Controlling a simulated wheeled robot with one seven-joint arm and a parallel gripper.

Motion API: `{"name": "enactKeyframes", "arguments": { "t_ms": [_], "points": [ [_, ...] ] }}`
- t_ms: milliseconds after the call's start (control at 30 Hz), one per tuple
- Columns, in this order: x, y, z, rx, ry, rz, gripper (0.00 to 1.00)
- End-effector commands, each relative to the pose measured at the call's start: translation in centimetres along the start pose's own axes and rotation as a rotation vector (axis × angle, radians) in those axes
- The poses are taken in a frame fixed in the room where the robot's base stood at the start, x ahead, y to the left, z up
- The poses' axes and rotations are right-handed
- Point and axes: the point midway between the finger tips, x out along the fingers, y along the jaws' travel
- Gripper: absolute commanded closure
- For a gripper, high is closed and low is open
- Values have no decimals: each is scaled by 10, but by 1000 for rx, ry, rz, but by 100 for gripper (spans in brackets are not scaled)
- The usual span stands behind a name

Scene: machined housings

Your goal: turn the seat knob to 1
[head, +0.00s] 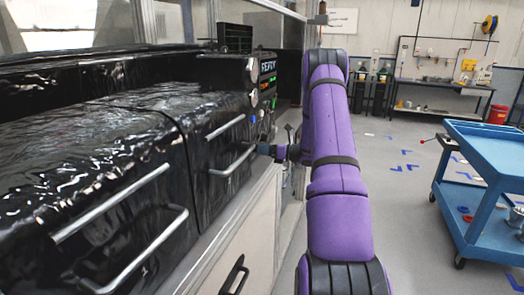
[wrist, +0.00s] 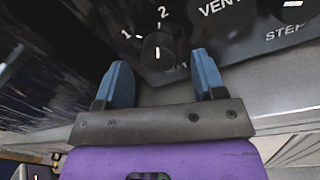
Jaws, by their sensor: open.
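The seat knob (wrist: 158,50) is a round dark knob with a white pointer line, on the dark panel in the wrist view. Marks 1 and 2 are printed above it, 1 to the upper left and 2 nearly straight up. The pointer line stands close to upright, towards the 2. My gripper (wrist: 160,62) has two blue fingers, spread apart and empty. The knob shows between and just beyond the fingertips; I cannot tell whether they touch it. The label under the knob is mostly unreadable.
VENT and STEP lettering stands right of the knob in the wrist view. In the head view, the glossy black machine (head: 100,150) with metal handles fills the left. Its READY display (head: 268,66) is lit. A blue cart (head: 485,150) stands at the right, with open floor between.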

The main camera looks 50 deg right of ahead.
Motion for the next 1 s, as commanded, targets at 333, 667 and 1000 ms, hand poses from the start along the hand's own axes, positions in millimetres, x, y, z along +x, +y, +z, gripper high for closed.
{"name": "enactKeyframes", "arguments": {
  "t_ms": [333,667,1000],
  "points": [
    [12,0,0,0,0,0,37],
    [12,0,0,0,1,0,85],
    [12,0,0,-35,3,-1,86]
  ]
}}
